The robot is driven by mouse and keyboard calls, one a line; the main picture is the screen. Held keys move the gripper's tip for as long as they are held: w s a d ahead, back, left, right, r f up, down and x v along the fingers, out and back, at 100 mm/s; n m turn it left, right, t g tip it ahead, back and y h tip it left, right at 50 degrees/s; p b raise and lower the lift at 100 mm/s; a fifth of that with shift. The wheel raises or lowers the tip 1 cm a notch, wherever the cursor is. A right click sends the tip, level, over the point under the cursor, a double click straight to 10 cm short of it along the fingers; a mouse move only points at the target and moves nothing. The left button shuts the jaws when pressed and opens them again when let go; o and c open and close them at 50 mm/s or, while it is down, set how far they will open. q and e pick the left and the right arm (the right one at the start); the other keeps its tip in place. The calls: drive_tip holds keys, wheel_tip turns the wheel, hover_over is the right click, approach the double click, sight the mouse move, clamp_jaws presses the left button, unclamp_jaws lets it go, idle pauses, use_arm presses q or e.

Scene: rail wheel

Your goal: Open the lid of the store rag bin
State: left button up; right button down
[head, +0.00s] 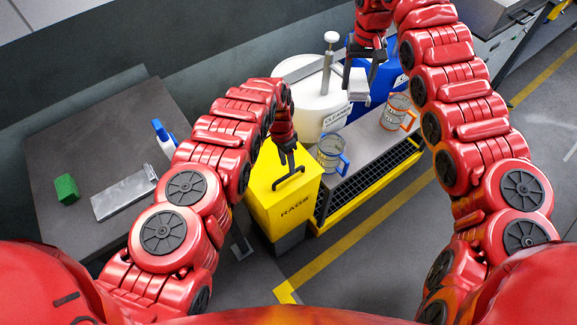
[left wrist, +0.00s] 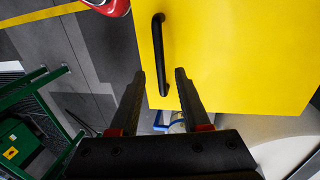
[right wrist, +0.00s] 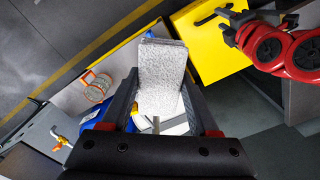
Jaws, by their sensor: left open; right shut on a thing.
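The yellow rag bin (head: 272,212), marked RAGS, stands in the middle of the head view. Its yellow lid (left wrist: 240,50) is down, with a black bar handle (left wrist: 158,40) on it. My left gripper (head: 286,158) is over the lid. In the left wrist view, the open fingers of this gripper (left wrist: 160,75) lie on either side of the handle's lower end; I cannot tell whether they touch it. My right gripper (head: 365,72) is shut on a grey speckled rag (right wrist: 162,75), above the bench and well away from the bin. The rag also shows in the head view (head: 358,88).
A white cleaner container (head: 318,100) and a blue drum (head: 382,82) stand behind.

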use_arm(q)
drive_tip(key=shift+s+d+f, duration=0.1)
drive_tip(key=shift+f, duration=0.7)
drive_tip(key=shift+s+d+f, duration=0.1)
drive_tip(key=shift+f, duration=0.7)
clamp_jaws()
idle(0.4)
